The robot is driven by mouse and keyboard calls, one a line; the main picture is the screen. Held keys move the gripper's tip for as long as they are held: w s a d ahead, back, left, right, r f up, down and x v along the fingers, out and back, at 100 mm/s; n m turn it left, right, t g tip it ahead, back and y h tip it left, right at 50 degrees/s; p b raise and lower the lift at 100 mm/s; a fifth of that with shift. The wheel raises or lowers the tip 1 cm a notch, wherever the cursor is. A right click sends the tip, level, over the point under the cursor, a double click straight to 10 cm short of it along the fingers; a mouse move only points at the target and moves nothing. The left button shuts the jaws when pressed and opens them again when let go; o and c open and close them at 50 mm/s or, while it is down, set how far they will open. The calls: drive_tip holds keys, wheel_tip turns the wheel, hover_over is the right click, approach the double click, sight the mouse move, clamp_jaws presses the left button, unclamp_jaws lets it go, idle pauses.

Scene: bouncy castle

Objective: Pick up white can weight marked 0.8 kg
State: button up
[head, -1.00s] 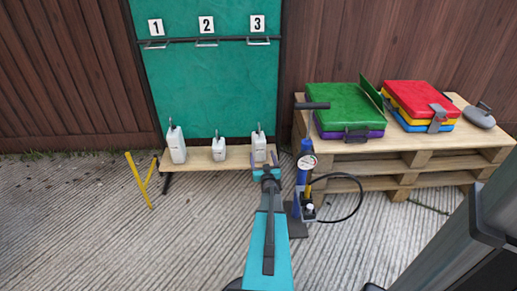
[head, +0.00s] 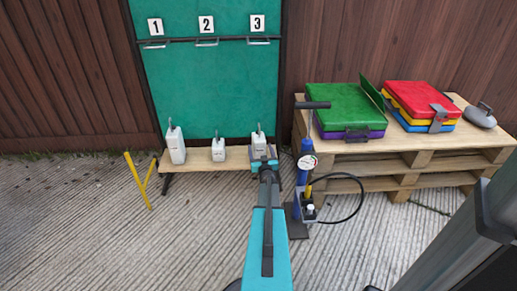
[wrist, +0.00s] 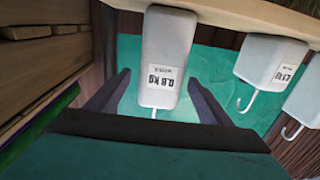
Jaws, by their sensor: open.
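The white can weight marked 0.8 kg (wrist: 165,50) appears upside down in the wrist view, with its label facing me and a hook at its top. In the head view it is the rightmost weight (head: 258,139) on the low wooden bench, partly hidden by my gripper (head: 263,161). My gripper (wrist: 158,76) is open, with one finger on each side of the can in the wrist view. I cannot tell whether the fingers touch it.
Two more white weights, the middle one (head: 218,150) and the left one (head: 176,147), stand on the bench (head: 198,160). A blue pump (head: 304,165) with a black hose stands close right of my arm. A pallet stack (head: 410,160) holds coloured cases. A yellow stand (head: 138,180) is left.

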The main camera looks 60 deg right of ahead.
sight(259, 137)
drive_tip(key=b+x, duration=0.2)
drive_tip(key=x, duration=0.3)
drive_tip(key=shift+r, duration=0.1)
idle(0.6)
drive_tip(key=shift+r, duration=0.1)
drive_tip(key=c, duration=1.8)
drive_tip(key=shift+r, duration=0.2)
drive_tip(key=shift+r+p, duration=0.9)
drive_tip(key=shift+r, duration=0.6)
drive_tip(key=shift+a+r, duration=0.1)
drive_tip(key=shift+r, duration=0.25)
drive_tip(key=s+a+p, duration=0.3)
drive_tip(key=s+a, duration=0.2)
drive_tip(key=a, duration=0.9)
drive_tip(key=shift+s+a+r, duration=0.25)
drive_tip(key=shift+a+r, duration=0.1)
drive_tip(key=shift+r, duration=0.15)
